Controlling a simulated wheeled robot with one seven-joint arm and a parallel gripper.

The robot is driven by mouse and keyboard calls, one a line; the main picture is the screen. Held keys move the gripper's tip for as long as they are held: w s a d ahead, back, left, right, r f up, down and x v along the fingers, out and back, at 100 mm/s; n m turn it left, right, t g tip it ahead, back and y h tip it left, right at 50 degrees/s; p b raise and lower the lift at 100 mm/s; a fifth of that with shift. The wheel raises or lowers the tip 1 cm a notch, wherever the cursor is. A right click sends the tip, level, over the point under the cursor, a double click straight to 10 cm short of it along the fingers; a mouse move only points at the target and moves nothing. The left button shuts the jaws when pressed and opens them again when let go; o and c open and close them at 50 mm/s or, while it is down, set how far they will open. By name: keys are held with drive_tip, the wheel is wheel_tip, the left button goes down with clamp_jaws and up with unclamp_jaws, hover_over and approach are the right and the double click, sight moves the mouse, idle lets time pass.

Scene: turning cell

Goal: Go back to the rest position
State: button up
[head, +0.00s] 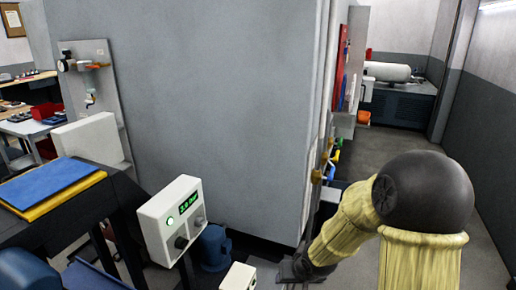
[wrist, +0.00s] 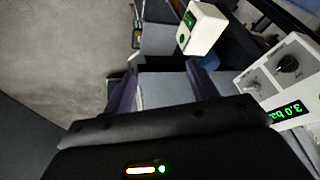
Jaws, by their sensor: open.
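My gripper (head: 300,270) shows low in the head view, at the end of my arm with its yellowish sleeve, in front of the foot of a large grey wall block. In the wrist view my gripper (wrist: 163,90) has its two dark purple fingers apart, with nothing between them but a grey surface beyond. A white control box (head: 168,222) with a green display stands to the left of it. In the wrist view this box (wrist: 262,82) is at the right edge, apart from the fingers, and its display reads about 3.0 bar.
A smaller white box (head: 238,278) stands at the bottom; it also shows in the wrist view (wrist: 206,32), just beyond the fingers. A blue rounded unit (head: 213,248) is behind it. The grey wall block (head: 220,110) fills the middle. Open floor (head: 395,150) lies at the right.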

drive_tip(key=s+d+r+g+h+p, duration=0.1)
drive_tip(key=s+d+r, duration=0.2)
drive_tip(key=s, duration=0.3)
drive_tip(key=s+d+r+g+h+p, duration=0.1)
drive_tip(key=s+d+r, duration=0.1)
drive_tip(key=s+r, duration=0.4)
drive_tip(key=shift+s+d+r+m+p, duration=0.2)
drive_tip(key=shift+s+d+m+p, duration=0.15)
drive_tip(key=shift+s, duration=0.4)
idle(0.8)
